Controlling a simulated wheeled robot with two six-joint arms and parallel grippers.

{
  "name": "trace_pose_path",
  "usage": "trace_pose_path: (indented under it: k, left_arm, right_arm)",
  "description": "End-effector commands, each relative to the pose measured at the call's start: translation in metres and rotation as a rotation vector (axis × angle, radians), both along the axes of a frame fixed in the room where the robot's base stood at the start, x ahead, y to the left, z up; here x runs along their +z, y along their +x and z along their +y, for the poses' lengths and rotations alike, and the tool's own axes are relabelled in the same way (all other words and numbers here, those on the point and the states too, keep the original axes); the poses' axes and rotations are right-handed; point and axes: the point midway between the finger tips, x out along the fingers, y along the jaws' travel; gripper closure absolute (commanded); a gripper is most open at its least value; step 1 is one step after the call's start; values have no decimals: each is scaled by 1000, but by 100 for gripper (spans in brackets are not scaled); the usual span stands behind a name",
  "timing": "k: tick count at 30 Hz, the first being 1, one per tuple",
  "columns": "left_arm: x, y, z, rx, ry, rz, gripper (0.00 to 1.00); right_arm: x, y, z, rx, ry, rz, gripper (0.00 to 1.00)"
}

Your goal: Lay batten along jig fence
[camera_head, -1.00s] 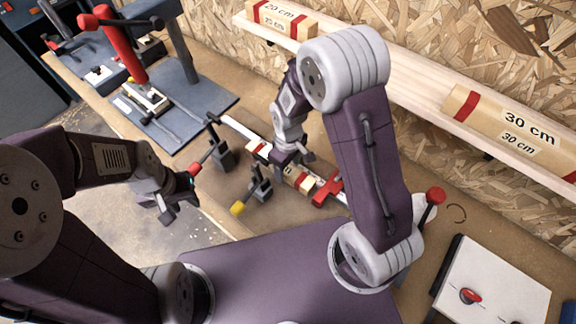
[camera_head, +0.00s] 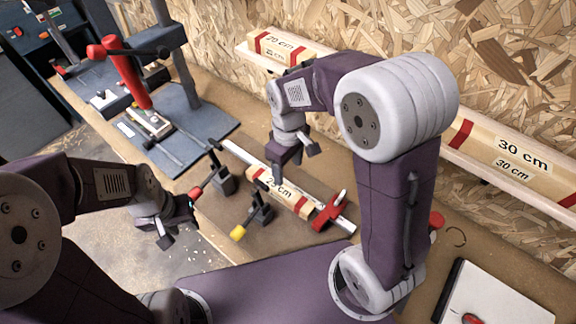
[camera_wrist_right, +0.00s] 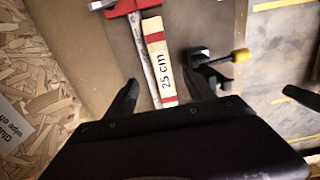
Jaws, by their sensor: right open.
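The 25 cm batten (camera_head: 281,192), pale wood with red bands, lies on the bench close alongside the metal jig fence (camera_head: 242,155). Its end is near the red stop (camera_head: 330,211). In the right wrist view, the batten (camera_wrist_right: 160,62) and fence (camera_wrist_right: 143,52) run nearly parallel; I cannot tell whether they touch all along. My right gripper (camera_head: 297,164) is open and empty above the batten, its fingers (camera_wrist_right: 162,92) apart on either side of it in the wrist view. My left gripper (camera_head: 180,230) looks open and empty, left of the jig, away from the batten.
Two toggle clamps stand on the batten's near side, one with a red handle (camera_head: 206,180), one with a yellow tip (camera_head: 238,232). A red-levered press (camera_head: 125,75) stands back left. Further battens, 20 cm (camera_head: 282,48) and 30 cm (camera_head: 515,160), lie on the wall shelf.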

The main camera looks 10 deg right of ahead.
Motion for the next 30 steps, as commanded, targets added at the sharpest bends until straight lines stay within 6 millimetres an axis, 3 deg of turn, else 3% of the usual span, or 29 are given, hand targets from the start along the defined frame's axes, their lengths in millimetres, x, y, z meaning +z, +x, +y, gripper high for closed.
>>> trace_pose_path:
  k: [4,9,13,30]
  left_arm:
    - [0,0,0,0,0,0,64]
    - [0,0,0,0,0,0,64]
    - [0,0,0,0,0,0,64]
    - [0,0,0,0,0,0,64]
  right_arm:
    - [-5,-11,-13,-94,6,-8,38]
    - [-26,-59,-57,-503,35,-63,38]
    - [-35,-81,-71,-676,49,-88,38]
    - [-36,-83,-72,-691,51,-90,38]
